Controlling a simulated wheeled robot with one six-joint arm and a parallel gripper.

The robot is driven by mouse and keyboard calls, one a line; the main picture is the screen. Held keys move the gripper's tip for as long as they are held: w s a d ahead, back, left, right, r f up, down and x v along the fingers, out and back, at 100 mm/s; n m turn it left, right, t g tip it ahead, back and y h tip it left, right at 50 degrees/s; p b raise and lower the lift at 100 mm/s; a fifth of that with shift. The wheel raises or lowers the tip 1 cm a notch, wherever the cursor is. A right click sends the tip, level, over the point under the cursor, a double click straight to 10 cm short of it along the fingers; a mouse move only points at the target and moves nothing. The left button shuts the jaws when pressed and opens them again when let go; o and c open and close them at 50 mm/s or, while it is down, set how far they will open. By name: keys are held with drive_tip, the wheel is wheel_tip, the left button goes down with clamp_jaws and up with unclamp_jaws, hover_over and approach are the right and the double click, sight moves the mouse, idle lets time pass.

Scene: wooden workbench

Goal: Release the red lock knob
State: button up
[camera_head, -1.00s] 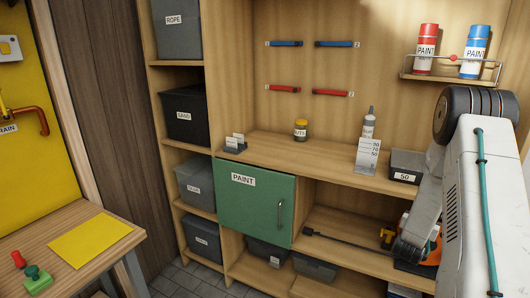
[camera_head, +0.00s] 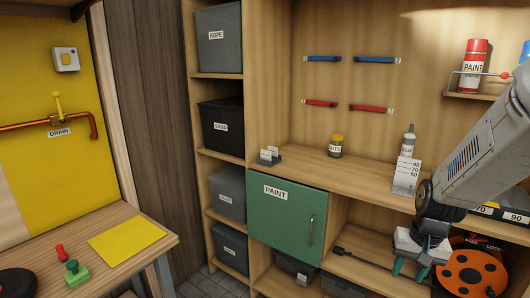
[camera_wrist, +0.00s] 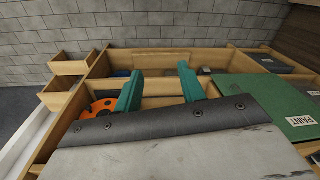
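A small orange-red part with FREE and LOCK lettering (camera_head: 488,246) shows at the lower right of the head view. It sits behind an orange reel (camera_head: 470,275) with dark holes, on the lower shelf. I cannot make out the shape of a red knob there. My gripper (camera_head: 411,270) has teal fingers, open and empty, just left of the reel. In the wrist view my gripper (camera_wrist: 160,70) has its fingers spread apart with nothing between them. The reel (camera_wrist: 102,107) shows there left of the fingers, partly hidden.
A green PAINT door (camera_head: 285,222) is closed left of my gripper. A wire rack (camera_head: 468,82) above holds spray cans and has a red ball (camera_head: 505,75) on its bar. A stepped gauge (camera_head: 407,175) stands on the counter. A left table (camera_head: 150,237) holds a yellow sheet.

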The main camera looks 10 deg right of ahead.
drive_tip(key=s+a+r+n, duration=0.5)
drive_tip(key=s+a+r, duration=0.8)
drive_tip(key=s+r, duration=0.3)
drive_tip(key=shift+s+a+r, duration=0.3)
drive_tip(key=shift+s+a, duration=0.05)
drive_tip(key=shift+s, duration=0.3)
idle(0.9)
